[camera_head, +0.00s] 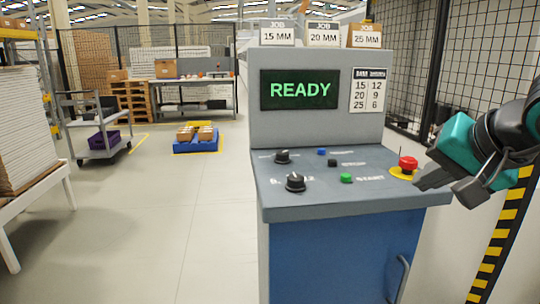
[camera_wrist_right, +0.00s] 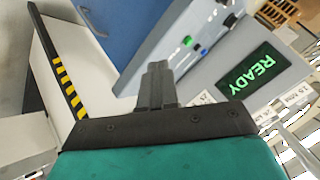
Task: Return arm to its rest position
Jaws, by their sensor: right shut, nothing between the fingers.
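My right gripper (camera_head: 422,180) is teal and dark grey and comes in from the right edge in the head view. Its fingers are shut and empty, near the right end of the control panel, close to the red emergency button (camera_head: 408,163). The right wrist view shows the shut fingers (camera_wrist_right: 158,75) in front of the console. The grey and blue control console (camera_head: 330,215) stands in the middle of the head view. Its screen (camera_head: 299,89) reads READY in green. My left gripper is not in view.
The panel carries black knobs (camera_head: 295,182), a green button (camera_head: 346,178) and a blue button (camera_head: 321,151). A yellow and black striped post (camera_head: 498,240) stands at right. A cart (camera_head: 98,130) and a white table (camera_head: 38,190) are at left. The floor (camera_head: 150,230) between is clear.

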